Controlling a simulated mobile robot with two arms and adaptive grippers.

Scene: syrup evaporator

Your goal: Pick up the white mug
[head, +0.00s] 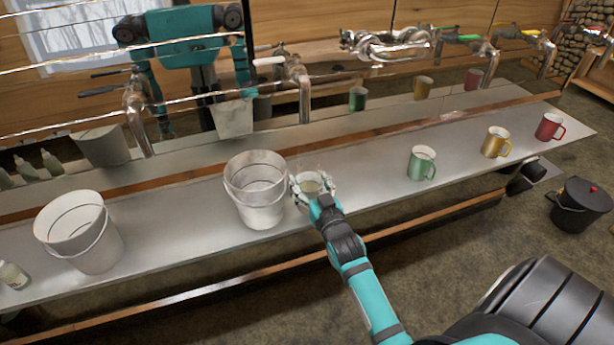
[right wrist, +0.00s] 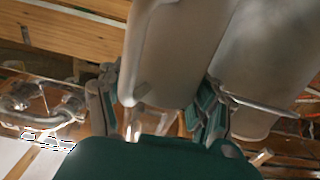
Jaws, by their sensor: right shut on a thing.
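The white mug (head: 311,186) is on the right side of the nearest white bucket, above the long metal counter. My right gripper (head: 314,194) is shut around it, with a finger on either side. In the right wrist view the pale mug (right wrist: 172,50) fills the space between the fingers of the right gripper (right wrist: 158,108). Part of the mug is hidden by the gripper. I cannot tell whether its base touches the counter. My left gripper is not directly in view; a teal robot shows only in the mirror behind.
A white bucket (head: 256,192) stands close left of the mug. Another bucket (head: 80,235) and a bottle (head: 13,275) are farther left on the counter (head: 370,190). Green (head: 421,164), yellow (head: 495,143) and red (head: 549,127) mugs stand right. Metal taps (head: 300,85) line the back.

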